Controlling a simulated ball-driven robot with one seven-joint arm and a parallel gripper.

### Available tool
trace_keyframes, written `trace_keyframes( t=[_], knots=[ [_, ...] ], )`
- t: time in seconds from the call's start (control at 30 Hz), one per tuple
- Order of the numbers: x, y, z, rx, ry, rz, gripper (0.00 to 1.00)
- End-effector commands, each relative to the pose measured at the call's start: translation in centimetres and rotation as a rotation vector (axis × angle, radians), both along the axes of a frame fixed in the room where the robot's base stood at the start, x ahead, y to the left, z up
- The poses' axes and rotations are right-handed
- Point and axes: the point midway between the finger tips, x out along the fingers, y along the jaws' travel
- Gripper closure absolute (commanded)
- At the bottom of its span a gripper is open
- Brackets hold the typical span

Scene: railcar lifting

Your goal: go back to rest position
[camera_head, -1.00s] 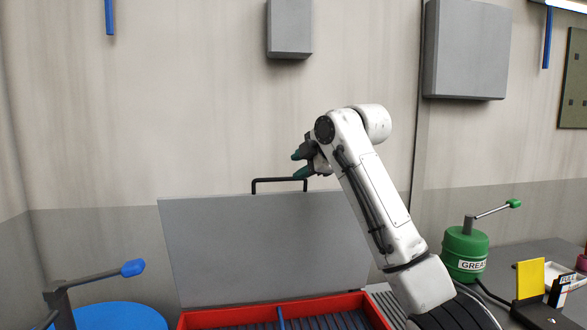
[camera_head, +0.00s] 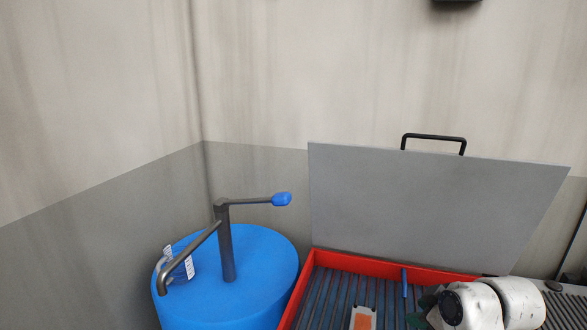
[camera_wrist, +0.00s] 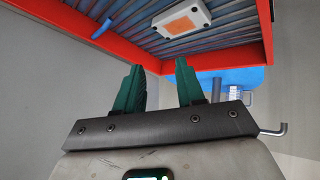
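My gripper (camera_wrist: 158,72) shows two green fingers standing apart in the wrist view, with nothing between them. In the head view my white arm is at the lower right, over the right part of the red tray (camera_head: 296,296). The gripper's green tips only just show there, partly hidden by the arm. The tray's red edge also runs across the top of the wrist view (camera_wrist: 262,30).
The tray's grey lid (camera_head: 430,205) stands open with a black handle (camera_head: 434,137). A white box with an orange patch (camera_head: 363,318) and a blue rod (camera_head: 405,283) are in the tray. A blue drum (camera_head: 255,270) with a pump handle (camera_head: 282,199) stands left.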

Motion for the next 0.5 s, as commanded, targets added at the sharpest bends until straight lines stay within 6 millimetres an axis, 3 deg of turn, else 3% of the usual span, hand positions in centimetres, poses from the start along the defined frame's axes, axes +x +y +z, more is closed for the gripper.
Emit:
trace_keyframes(
  t=[0.03, 0.2, 0.37, 0.5],
  knots=[
    [-2.3, 0.6, -2.7, 0.03, 0.049, -0.037, 0.62],
    [-9.8, 1.7, -9.4, 0.104, 0.2, -0.186, 0.62],
    [-17.6, 2.0, -14.2, 0.144, 0.335, -0.338, 0.62],
    [-25.2, 1.7, -17.3, 0.151, 0.452, -0.484, 0.62]
  ],
)
